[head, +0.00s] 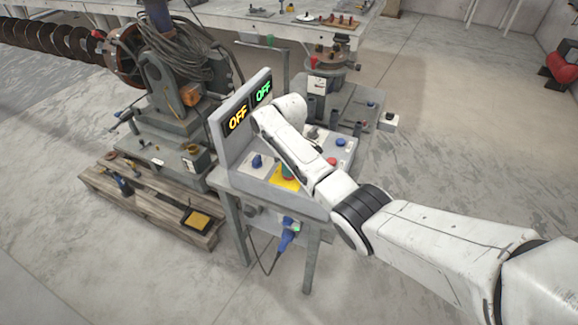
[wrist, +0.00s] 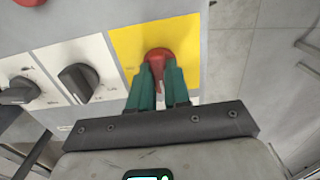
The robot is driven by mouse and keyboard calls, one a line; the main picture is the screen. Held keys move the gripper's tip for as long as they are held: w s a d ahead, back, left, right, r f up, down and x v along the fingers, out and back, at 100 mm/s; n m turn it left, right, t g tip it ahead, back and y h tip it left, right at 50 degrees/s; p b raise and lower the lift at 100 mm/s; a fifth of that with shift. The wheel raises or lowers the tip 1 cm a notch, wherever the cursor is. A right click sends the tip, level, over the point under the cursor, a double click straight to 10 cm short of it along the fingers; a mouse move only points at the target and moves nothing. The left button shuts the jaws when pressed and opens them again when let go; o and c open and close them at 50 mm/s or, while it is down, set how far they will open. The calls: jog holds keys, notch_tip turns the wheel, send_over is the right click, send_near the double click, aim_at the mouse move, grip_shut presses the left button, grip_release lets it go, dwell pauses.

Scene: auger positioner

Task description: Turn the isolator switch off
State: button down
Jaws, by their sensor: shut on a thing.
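The isolator switch is a red rotary handle (wrist: 158,55) on a yellow plate (wrist: 188,42) of the control panel, seen in the wrist view. My gripper (wrist: 159,75) has its two green fingers closed on either side of the red handle, hiding part of it. In the head view my gripper (head: 289,172) is over the yellow plate (head: 285,185), and my arm hides the handle. The panel's upright display (head: 238,120) reads OFF in yellow and OFF in green.
Black rotary knobs (wrist: 77,83) sit on white plates beside the yellow one. The head view shows a blue knob (head: 256,161) and a red button (head: 331,161) on the panel. A pallet (head: 152,210) and auger machine stand at left. Floor at the lower right is partly clear.

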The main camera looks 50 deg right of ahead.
dwell(0.4)
jog(key=c, duration=1.1)
grip_release()
jog(key=shift+r, duration=0.15)
notch_tip(320, 180, up, 11)
jog(key=shift+f+b, duration=0.2)
jog(key=shift+b, duration=0.55)
